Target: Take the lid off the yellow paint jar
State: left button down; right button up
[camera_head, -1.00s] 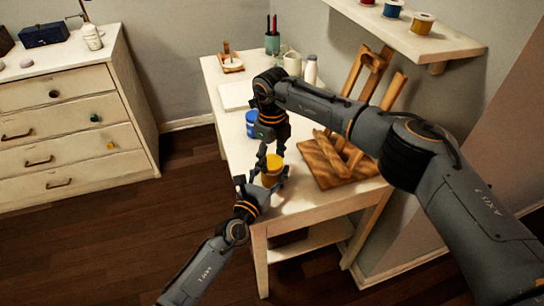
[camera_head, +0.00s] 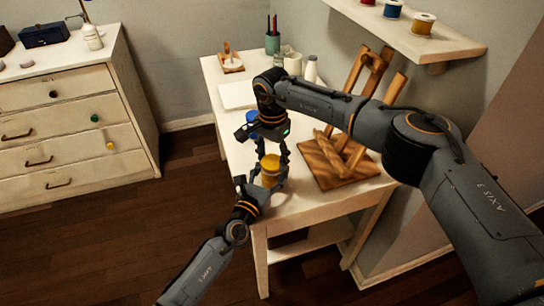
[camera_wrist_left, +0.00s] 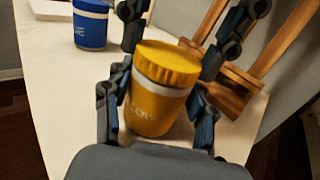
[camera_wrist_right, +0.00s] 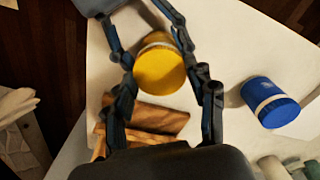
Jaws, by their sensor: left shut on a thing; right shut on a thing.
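The yellow paint jar (camera_head: 270,180) stands near the table's front left corner. Its ribbed yellow lid (camera_wrist_left: 167,65) sits on top, and a white band shows just under it. My left gripper (camera_wrist_left: 155,112) is shut on the jar body, one finger on each side. It also shows in the head view (camera_head: 267,186). My right gripper (camera_head: 272,155) comes down from above and is shut on the lid. In the right wrist view the lid (camera_wrist_right: 160,72) lies between its fingertips. I cannot tell whether the lid is loose on the jar.
A blue jar (camera_wrist_right: 270,102) stands on the table behind the yellow one. A wooden easel (camera_head: 335,165) stands right of my right gripper. A wall shelf (camera_head: 430,38) with spools hangs above. The table's (camera_head: 285,212) front left edge is close to the jar.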

aim_at(272, 161)
jog(key=shift+r, duration=0.2)
dwell(0.5)
jog(key=shift+r, duration=0.95)
jog(key=shift+r, duration=2)
pick_arm(q)
jog(key=shift+c, duration=1.9)
grip_release()
